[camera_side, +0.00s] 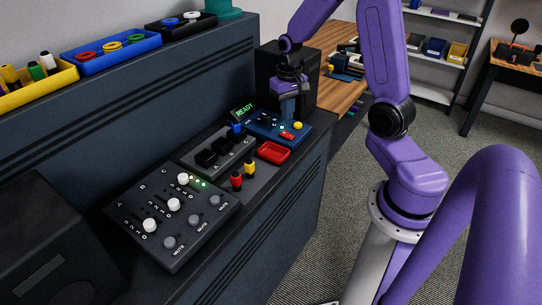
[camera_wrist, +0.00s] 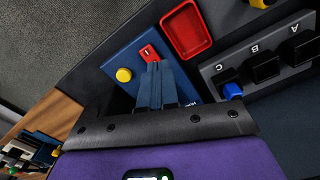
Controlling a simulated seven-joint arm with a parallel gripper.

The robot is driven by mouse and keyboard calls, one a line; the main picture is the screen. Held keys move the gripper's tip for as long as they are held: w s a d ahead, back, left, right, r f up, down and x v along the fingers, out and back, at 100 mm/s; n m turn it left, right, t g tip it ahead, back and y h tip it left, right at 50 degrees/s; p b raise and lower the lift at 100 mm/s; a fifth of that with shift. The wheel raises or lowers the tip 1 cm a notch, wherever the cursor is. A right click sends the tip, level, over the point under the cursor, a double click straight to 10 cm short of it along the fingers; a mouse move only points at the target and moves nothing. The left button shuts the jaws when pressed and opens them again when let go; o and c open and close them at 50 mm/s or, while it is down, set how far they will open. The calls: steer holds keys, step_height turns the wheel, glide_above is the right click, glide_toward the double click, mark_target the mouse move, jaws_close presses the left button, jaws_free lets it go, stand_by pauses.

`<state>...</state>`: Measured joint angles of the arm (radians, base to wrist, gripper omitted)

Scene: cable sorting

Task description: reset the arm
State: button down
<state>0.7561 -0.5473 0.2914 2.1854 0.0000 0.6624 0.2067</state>
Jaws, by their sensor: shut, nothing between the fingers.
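A blue control panel (camera_side: 263,133) lies at the far end of the dark console. It carries a red rocker switch (camera_side: 287,135) and a round yellow button (camera_side: 298,125). In the wrist view the red switch (camera_wrist: 148,52) is just past my fingertips and the yellow button (camera_wrist: 124,74) is to their left. My gripper (camera_side: 287,116) is shut and empty, pointing down over the panel; its fingers (camera_wrist: 155,66) hide part of the panel. I cannot tell whether the tips touch it. A small display (camera_side: 242,112) behind the panel reads READY in green.
A red tray (camera_side: 274,153) sits beside the panel. Black sockets (camera_side: 221,146), one with a blue plug (camera_side: 236,129), are nearby. Red (camera_side: 236,180) and yellow (camera_side: 250,167) plugs stand closer. A mixer box (camera_side: 173,218) with white knobs is at the near end. A dark box (camera_side: 285,75) stands behind my gripper.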

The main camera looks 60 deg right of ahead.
steer(key=s+a+r+n, duration=0.2)
steer(key=s+a+n, duration=0.2)
steer(key=a, duration=0.4)
steer(key=s+a+r+n, duration=0.3)
steer(key=a+n, duration=0.1)
steer(key=a, duration=0.3)
steer(key=s+a+r+n, duration=0.1)
steer(key=s+a+n, duration=0.1)
steer(key=s+n, duration=0.2)
steer(key=s+a+r+n, duration=0.1)
steer(key=s+a+n, duration=0.2)
steer(key=s, duration=0.8)
steer(key=shift+s+a+r+n, duration=0.2)
steer(key=shift+a+n, duration=0.1)
steer(key=shift+n, duration=0.9)
